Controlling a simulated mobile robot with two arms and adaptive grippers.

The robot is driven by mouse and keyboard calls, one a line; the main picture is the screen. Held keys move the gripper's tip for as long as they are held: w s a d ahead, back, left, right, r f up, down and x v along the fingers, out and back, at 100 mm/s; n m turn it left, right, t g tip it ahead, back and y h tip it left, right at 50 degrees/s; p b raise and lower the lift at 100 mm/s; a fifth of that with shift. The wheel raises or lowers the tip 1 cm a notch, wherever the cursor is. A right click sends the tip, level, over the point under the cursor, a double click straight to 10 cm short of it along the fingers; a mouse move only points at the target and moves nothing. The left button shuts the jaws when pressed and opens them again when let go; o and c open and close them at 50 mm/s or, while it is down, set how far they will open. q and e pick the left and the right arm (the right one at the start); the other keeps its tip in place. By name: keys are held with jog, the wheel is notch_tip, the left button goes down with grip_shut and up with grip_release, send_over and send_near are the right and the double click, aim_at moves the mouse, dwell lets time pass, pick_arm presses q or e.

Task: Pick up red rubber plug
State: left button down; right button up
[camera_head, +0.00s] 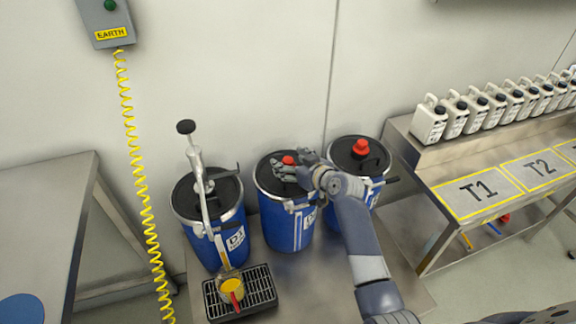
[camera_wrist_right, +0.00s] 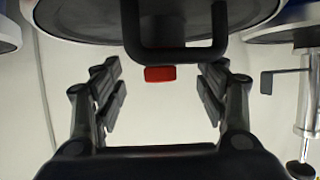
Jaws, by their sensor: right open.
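A red rubber plug (camera_head: 289,160) sits on the black lid of the middle blue drum (camera_head: 288,226). My right gripper (camera_head: 284,171) is above that lid, beside the plug in the picture. In the right wrist view the gripper (camera_wrist_right: 160,82) is open, with its two fingers apart and nothing held. The red plug (camera_wrist_right: 160,74) shows between the fingertips there, partly behind a black bracket (camera_wrist_right: 178,52). I cannot tell whether the fingers touch it. My left gripper is not in view.
The left drum (camera_head: 206,248) carries a hand pump (camera_head: 200,180). White bottles (camera_head: 430,121) line the steel bench at right. A coiled yellow cable (camera_head: 140,185) hangs at left.

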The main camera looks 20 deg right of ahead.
jog(key=c, duration=1)
jog(key=shift+c, duration=0.4)
